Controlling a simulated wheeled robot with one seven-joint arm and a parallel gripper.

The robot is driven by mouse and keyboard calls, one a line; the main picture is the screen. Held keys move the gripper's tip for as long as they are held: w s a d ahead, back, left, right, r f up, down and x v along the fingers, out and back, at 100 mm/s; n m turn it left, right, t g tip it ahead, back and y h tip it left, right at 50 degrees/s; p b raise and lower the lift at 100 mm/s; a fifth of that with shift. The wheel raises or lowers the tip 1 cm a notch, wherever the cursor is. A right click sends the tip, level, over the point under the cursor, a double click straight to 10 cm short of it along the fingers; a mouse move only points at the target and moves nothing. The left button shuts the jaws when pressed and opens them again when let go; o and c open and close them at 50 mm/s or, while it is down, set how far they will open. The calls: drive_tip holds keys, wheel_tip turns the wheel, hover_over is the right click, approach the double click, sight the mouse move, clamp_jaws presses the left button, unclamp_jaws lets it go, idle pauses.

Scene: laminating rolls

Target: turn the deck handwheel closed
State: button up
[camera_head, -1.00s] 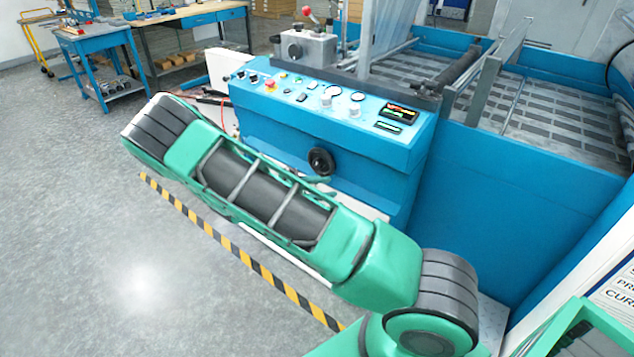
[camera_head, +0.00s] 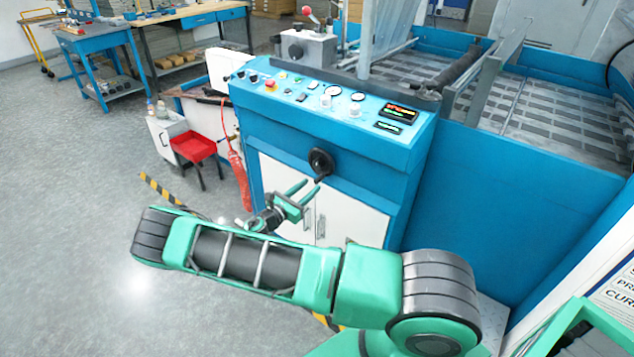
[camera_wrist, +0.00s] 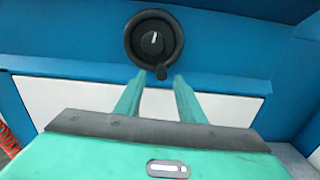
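The deck handwheel (camera_head: 321,163) is a black round wheel on the front of the blue machine cabinet, below the control panel. It also shows in the wrist view (camera_wrist: 154,40), with a white mark at its hub and a small knob (camera_wrist: 162,72) at its lower rim. My gripper (camera_head: 307,193) is green and points up at the wheel from below and a little left. Its two fingers are apart with nothing between them. In the wrist view my gripper (camera_wrist: 160,88) has its tips just below the wheel, near the knob. I cannot tell whether they touch it.
The blue cabinet (camera_head: 270,135) has white doors (camera_head: 350,220) below the wheel. Dials and buttons cover the panel above. The grey floor at left is open.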

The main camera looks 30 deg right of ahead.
sight(315, 182)
drive_tip(key=x, duration=0.5)
drive_tip(key=shift+w+d, duration=0.1)
drive_tip(key=shift+d, duration=0.2)
